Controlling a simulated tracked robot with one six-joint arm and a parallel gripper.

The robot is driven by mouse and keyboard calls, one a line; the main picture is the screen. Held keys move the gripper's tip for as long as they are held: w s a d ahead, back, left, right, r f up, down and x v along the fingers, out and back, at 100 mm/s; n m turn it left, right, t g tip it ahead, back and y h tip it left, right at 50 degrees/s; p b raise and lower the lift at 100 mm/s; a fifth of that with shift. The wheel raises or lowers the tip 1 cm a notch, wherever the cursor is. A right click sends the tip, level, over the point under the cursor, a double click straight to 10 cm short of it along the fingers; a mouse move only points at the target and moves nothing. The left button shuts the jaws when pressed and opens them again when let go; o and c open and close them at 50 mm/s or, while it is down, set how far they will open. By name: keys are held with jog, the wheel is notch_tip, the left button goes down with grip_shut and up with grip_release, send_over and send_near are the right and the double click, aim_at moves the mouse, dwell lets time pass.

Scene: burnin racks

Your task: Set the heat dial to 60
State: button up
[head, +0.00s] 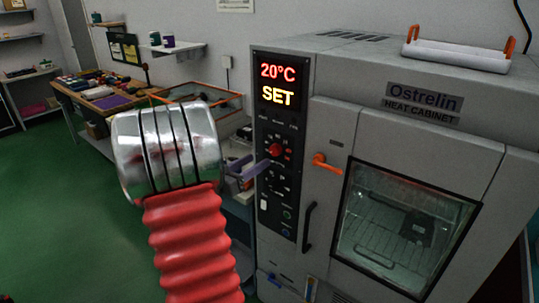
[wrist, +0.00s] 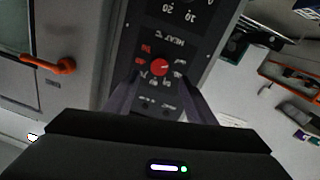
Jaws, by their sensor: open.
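The heat cabinet (head: 415,134) stands on the right in the head view, with a black control panel (head: 292,207) at its left edge. Its display (head: 277,83) reads 20°C and SET. The red heat dial (head: 275,150) sits on the panel below the display. In the wrist view the red dial (wrist: 159,67) appears between and beyond my fingers, and the panel is upside down. My gripper (wrist: 155,85) is open and empty, facing the panel. In the head view its purple-grey fingers (head: 250,172) show beside the dial. I cannot tell whether they touch the panel.
An orange latch handle (head: 326,162) sits right of the panel and also shows in the wrist view (wrist: 60,66). A black door handle (head: 309,227) is below it. A bench (head: 110,102) with colored items stands at the back left. Green floor (head: 50,215) is open at left.

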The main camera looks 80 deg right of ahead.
aim_at(273, 152)
jog(key=x, duration=0.7)
jog(key=shift+s+d, duration=0.1)
jog(key=shift+d, duration=0.15)
jog(key=shift+c, duration=0.3)
jog(key=c, duration=1)
